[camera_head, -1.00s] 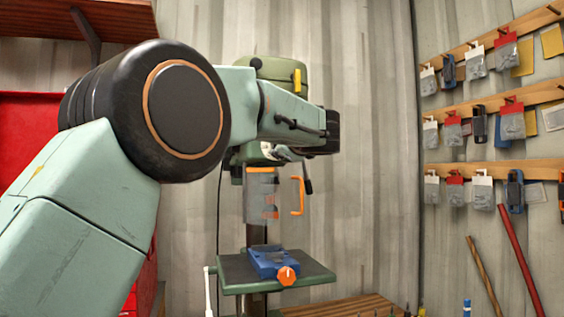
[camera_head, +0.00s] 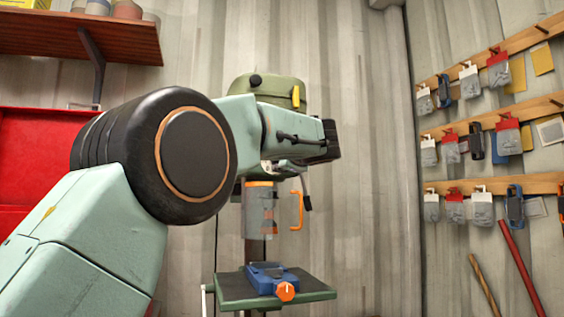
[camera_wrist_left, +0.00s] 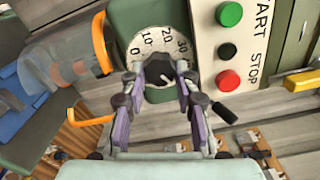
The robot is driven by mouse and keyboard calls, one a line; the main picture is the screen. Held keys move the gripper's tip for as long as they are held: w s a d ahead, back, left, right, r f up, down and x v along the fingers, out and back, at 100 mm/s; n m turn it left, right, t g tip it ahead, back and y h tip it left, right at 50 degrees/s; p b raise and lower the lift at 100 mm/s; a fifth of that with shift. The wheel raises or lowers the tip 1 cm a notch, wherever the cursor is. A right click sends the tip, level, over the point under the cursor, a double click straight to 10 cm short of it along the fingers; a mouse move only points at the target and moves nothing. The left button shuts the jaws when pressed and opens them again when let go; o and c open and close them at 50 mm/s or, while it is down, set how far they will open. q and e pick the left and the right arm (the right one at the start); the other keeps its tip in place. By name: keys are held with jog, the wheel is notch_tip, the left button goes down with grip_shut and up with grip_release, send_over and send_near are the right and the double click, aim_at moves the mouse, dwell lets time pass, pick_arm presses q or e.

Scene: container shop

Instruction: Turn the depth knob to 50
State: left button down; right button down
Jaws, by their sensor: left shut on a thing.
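The depth knob (camera_wrist_left: 161,71) is dark and sits in front of a pale dial (camera_wrist_left: 142,42) marked 0, 10, 20 and 30 in the left wrist view. Its other marks are hidden or out of view. My left gripper (camera_wrist_left: 158,82) is shut on the knob, a finger on each side. A small white mark shows near the knob's lower right. In the head view the green drill press (camera_head: 258,91) stands behind my left arm, which hides the knob and dial. My right gripper is not in view.
A panel with a green START button (camera_wrist_left: 229,14) and red STOP button (camera_wrist_left: 228,82) is right of the dial. A clear guard (camera_wrist_left: 65,62) with an orange handle (camera_wrist_left: 88,110) is left. A blue vise (camera_head: 268,277) rests on the drill table (camera_head: 232,292). Pegboard rails hang at right.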

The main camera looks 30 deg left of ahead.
pick_arm(q)
jog(key=shift+f, duration=0.3)
jog(key=c, duration=1.5)
grip_release()
jog(key=o, duration=0.5)
jog(key=shift+s+d+r, duration=0.1)
jog(key=shift+s+r, duration=0.2)
jog(key=shift+s, duration=0.1)
jog(key=v, duration=1.1)
jog(key=shift+d, duration=0.35)
jog(key=shift+f, duration=0.1)
